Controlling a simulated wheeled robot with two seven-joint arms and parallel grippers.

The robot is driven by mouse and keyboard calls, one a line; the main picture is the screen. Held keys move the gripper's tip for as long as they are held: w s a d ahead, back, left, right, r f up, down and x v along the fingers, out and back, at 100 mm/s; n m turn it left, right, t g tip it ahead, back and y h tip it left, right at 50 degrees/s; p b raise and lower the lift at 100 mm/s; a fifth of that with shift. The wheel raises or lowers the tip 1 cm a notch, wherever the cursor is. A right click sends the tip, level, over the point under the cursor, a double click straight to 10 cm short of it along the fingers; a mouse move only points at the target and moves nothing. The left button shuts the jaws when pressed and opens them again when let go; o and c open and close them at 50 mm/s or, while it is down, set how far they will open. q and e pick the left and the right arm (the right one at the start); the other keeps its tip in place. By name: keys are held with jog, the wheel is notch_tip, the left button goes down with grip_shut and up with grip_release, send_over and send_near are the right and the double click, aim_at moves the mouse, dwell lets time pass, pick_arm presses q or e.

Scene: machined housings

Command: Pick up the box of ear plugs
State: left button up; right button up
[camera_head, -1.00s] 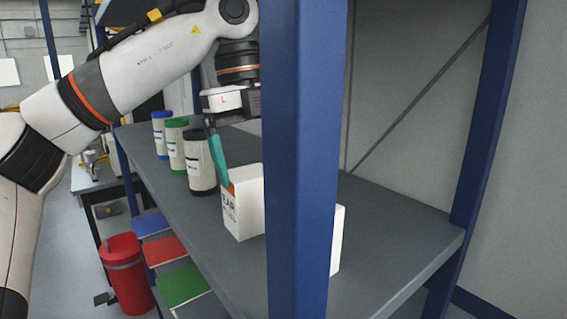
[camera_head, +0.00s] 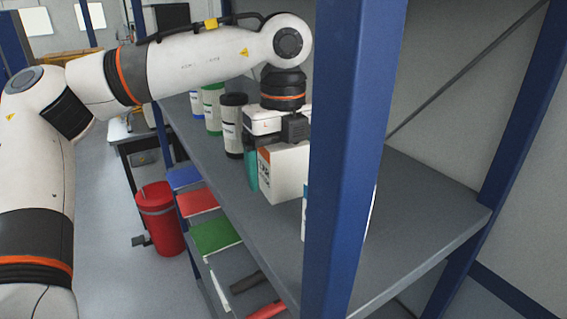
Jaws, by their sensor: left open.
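The box of ear plugs (camera_head: 288,174) is a white carton with an orange patch and dark lettering on its left face. It stands upright on the grey shelf, just left of the blue post. My left gripper (camera_head: 270,172) is directly above and around it, pointing down. One teal finger shows low beside the box's left face; the other finger is hidden. The jaws are open, and I cannot tell whether the finger touches the box. My right gripper is not in view.
Black-lidded (camera_head: 233,126), green-lidded (camera_head: 212,108) and blue-lidded (camera_head: 196,105) canisters stand behind on the left. The shelf (camera_head: 425,215) is clear to the right.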

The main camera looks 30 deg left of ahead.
pick_arm(q)
jog(key=c, duration=1)
jog(key=shift+c, duration=0.4)
jog(key=shift+r, duration=0.1)
